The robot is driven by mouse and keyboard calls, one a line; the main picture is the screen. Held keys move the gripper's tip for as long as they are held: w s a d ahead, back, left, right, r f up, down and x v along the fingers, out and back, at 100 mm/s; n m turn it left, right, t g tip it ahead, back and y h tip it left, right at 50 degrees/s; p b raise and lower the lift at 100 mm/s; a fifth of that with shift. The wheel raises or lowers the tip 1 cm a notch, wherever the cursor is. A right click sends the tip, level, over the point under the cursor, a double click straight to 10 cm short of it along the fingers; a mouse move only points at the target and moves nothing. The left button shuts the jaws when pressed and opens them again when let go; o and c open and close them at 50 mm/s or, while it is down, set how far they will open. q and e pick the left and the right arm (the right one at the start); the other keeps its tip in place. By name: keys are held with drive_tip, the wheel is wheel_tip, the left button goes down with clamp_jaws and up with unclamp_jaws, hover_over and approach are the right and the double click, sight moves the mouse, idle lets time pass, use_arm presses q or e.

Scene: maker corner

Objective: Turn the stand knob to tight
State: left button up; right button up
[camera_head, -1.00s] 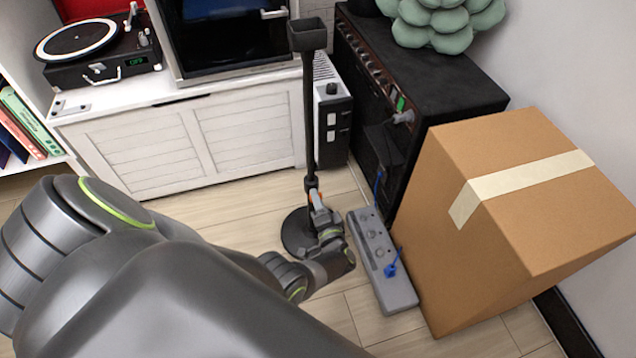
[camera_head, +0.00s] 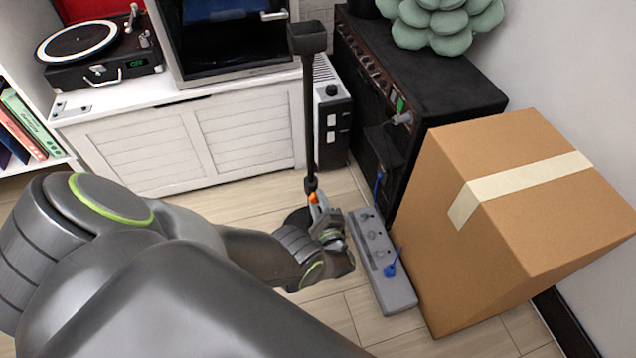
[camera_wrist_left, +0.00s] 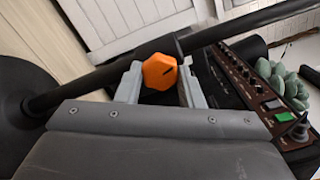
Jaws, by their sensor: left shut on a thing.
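The black stand (camera_head: 309,110) rises upright from the floor, with a square holder at its top. Its round base (camera_head: 296,218) is partly hidden behind my left arm. The orange knob (camera_head: 313,197) is on the pole's lower part. In the left wrist view the knob (camera_wrist_left: 160,71) is faceted, with a dark mark on its face, and sits between the two grey fingers. My left gripper (camera_head: 317,203) is shut on the knob. My right gripper is in neither view.
A grey power strip (camera_head: 385,275) with a blue plug lies just right of my left gripper. A large cardboard box (camera_head: 500,270) and a black amplifier (camera_head: 440,90) stand to the right. A white cabinet (camera_head: 150,155) with a turntable (camera_head: 85,50) is behind.

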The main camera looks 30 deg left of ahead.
use_arm(q)
drive_tip(key=shift+m, duration=1.7)
drive_tip(key=o, duration=1)
